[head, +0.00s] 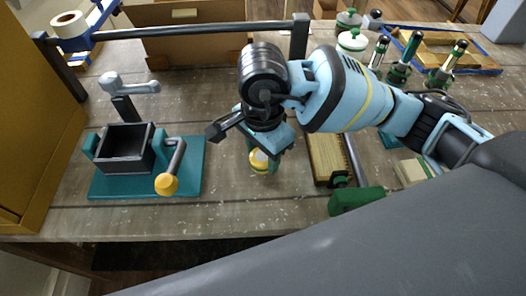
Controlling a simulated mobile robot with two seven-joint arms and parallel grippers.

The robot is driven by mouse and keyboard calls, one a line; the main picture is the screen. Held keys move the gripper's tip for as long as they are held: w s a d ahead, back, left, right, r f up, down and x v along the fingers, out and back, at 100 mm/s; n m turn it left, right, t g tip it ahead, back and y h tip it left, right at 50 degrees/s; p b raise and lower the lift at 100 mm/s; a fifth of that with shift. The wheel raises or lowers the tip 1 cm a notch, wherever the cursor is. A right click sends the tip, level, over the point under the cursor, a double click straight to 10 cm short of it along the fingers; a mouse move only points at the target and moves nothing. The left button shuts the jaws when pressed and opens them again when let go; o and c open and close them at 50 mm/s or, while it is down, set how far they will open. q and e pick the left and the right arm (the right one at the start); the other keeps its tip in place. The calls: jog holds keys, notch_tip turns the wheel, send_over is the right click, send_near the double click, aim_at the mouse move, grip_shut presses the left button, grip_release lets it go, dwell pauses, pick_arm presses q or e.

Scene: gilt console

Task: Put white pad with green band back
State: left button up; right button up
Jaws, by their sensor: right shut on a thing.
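My right gripper (264,136) points down over the front middle of the table. It is shut on a small piece (259,161) that shows white and yellow with green around it. The fingers hide much of this piece, and I cannot tell whether it touches the table or whether it is the task's pad. Two round white pieces with green bands stand at the back, one nearer (352,41) and one farther (348,19). My left gripper is not in view.
A teal base with a dark box (125,148) and yellow-knobbed crank stands left. A wooden block (326,160) and green-handled tool (355,199) lie right of the gripper. Several green-based upright tools (404,60) and a blue-edged wooden frame (440,52) are back right. A dark rail (170,30) crosses the back left.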

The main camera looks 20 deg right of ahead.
aim_at(262, 156)
jog(key=shift+f, duration=0.2)
jog(key=shift+f, duration=0.15)
jog(key=o, duration=0.9)
notch_tip(262, 156, up, 12)
jog(key=shift+r+p, duration=0.2)
jog(key=shift+p, duration=0.15)
